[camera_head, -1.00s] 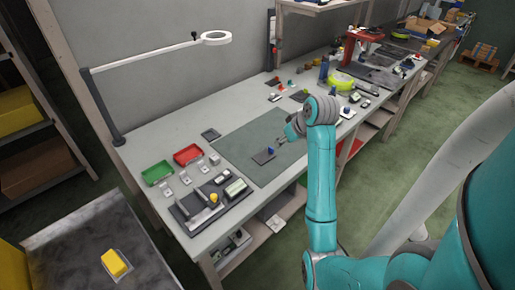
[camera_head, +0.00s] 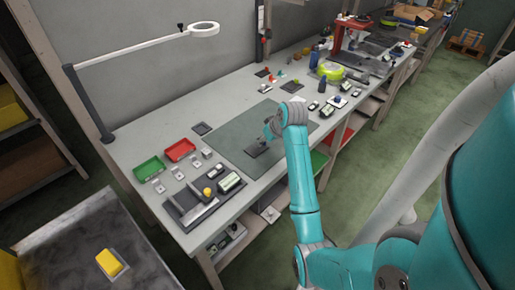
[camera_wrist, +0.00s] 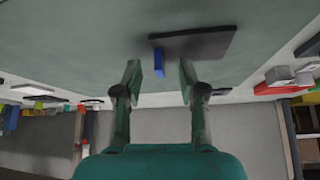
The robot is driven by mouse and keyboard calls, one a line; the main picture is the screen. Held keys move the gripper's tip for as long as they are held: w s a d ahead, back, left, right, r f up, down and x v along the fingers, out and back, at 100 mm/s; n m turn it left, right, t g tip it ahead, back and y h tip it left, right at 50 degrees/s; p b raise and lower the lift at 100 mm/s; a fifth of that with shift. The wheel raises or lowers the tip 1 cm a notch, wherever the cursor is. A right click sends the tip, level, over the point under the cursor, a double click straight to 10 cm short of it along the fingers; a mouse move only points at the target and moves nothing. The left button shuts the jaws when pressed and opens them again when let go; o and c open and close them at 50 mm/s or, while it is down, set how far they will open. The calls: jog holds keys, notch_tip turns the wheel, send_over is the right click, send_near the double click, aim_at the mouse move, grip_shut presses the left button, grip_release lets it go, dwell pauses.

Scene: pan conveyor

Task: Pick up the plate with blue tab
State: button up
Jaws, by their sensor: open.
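The dark flat plate (camera_wrist: 200,43) with a blue tab (camera_wrist: 159,62) lies on the green-grey mat (camera_wrist: 70,55). In the head view the plate (camera_head: 255,150) sits near the mat's middle, partly hidden by my gripper, and its tab cannot be made out. My gripper (camera_wrist: 160,78) is open and empty. In the wrist view the tab appears between the two fingertips and close to them. I cannot tell whether the fingers touch it. In the head view my gripper (camera_head: 266,141) is just above the plate.
A green tray (camera_head: 149,169) and a red tray (camera_head: 179,150) stand left of the mat. A dark tray with a yellow knob (camera_head: 207,191) is at the bench's near left. A lamp (camera_head: 140,47) arches over the back. Several small parts lie further right along the bench.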

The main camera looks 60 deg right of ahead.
jog(key=shift+w+f, duration=0.15)
jog(key=shift+f, duration=0.15)
grip_shut()
